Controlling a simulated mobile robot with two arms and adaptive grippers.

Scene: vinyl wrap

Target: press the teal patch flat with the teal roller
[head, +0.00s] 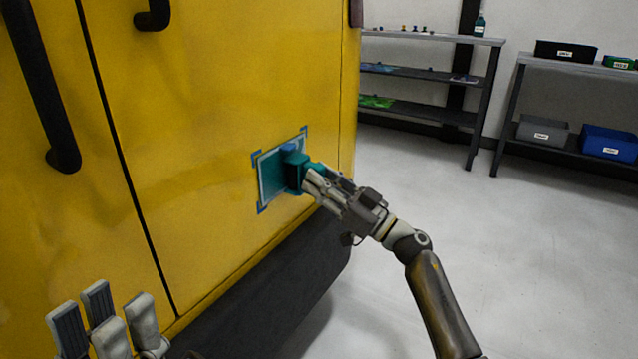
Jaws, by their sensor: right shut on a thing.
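The teal patch (271,180) is on the yellow vehicle panel, with blue corner marks around it and a pale border. The teal roller (295,171) is in front of the right part of the patch and hides some of it. It appears to be against the patch, but I cannot tell for certain that they touch. My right gripper (312,181) is shut on the roller's handle. My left gripper (102,312) is low at the left, with its fingers apart and nothing between them, away from the patch.
The yellow vehicle side (210,110) fills the left, with black handles (50,110) and a dark lower skirt (290,285). Shelves (425,75) with small items stand at the back, and another rack with bins (608,143) is at the right. The grey floor between is clear.

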